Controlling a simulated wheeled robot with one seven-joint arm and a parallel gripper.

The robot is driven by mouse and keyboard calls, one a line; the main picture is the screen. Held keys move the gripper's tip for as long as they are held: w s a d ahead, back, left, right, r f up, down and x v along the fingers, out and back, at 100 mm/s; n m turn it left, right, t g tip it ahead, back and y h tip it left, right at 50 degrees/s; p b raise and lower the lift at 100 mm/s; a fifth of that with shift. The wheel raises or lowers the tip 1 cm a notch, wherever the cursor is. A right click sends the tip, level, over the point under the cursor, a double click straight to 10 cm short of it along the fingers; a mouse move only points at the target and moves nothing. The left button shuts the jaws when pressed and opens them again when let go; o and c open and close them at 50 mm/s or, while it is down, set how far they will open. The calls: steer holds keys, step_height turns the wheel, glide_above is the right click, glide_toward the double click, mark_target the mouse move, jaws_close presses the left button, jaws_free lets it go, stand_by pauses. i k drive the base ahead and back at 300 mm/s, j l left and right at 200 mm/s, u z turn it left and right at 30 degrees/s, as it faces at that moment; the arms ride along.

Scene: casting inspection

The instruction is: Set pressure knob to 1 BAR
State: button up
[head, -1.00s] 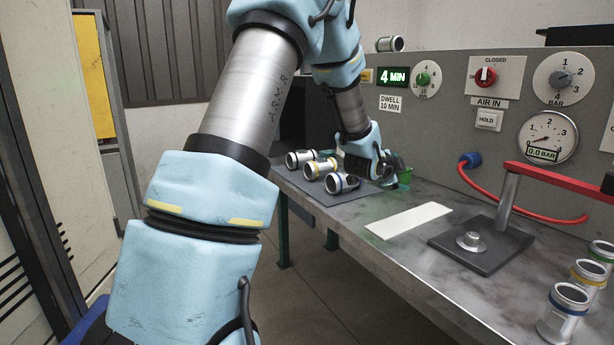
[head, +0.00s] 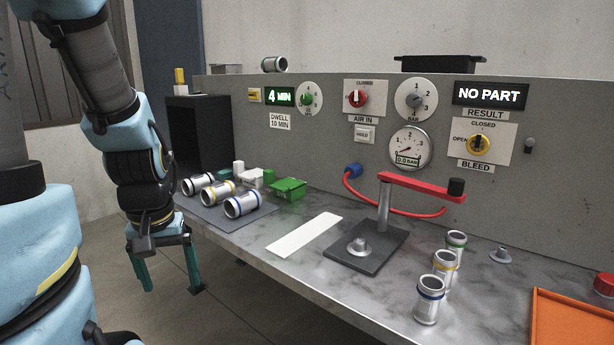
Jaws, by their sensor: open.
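The pressure knob (head: 415,99) is grey, on a round white dial marked BAR, on the grey panel right of centre. Its exact setting is too small to read for sure. The gauge (head: 409,148) below it shows 0.0 BAR on its small display. My gripper (head: 168,286) hangs at the left with its green fingers pointing down, apart and empty. It is in front of the bench's left end, well left of the knob and touching nothing that I can see.
The red clamp arm (head: 420,187) stands over a dark plate in front of the panel. Metal castings stand on the bench (head: 300,270) at right and lie on a grey mat (head: 215,218) at left. The red air-in knob (head: 355,98) and yellow bleed knob (head: 479,145) are nearby.

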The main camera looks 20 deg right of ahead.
mark_target(413, 100)
steer(key=z, duration=0.9)
